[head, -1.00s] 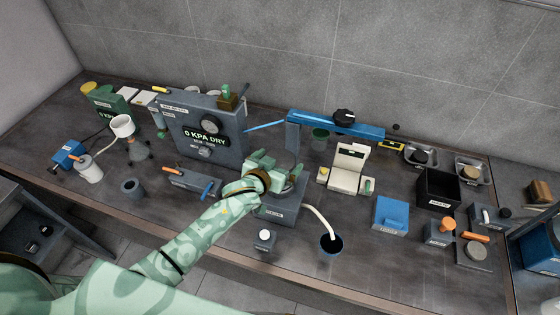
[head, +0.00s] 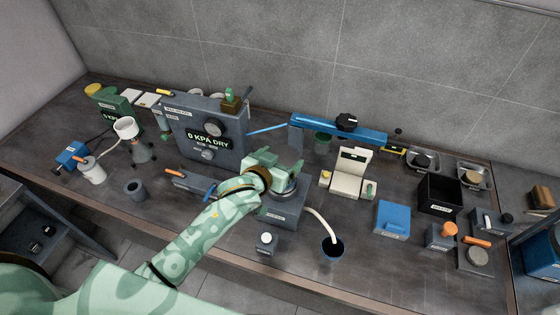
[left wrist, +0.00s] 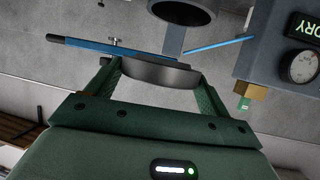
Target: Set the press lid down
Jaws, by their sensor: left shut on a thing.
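My left gripper (head: 286,166) is over the grey press box (head: 283,213) near the middle of the bench. In the left wrist view its green fingers (left wrist: 155,70) are shut on a dark round press lid (left wrist: 160,77), one finger on each side. In the head view the gripper largely hides the lid. A round grey top shows on the box just under the fingers; I cannot tell whether the lid touches it. My right gripper is not in view.
A pale hose (head: 324,222) runs from the box to a dark blue cup (head: 333,249). A small white-capped jar (head: 266,240) stands in front. The gauge panel (head: 203,132) is behind left, a blue beam (head: 335,130) behind, and a cream device (head: 348,175) to the right.

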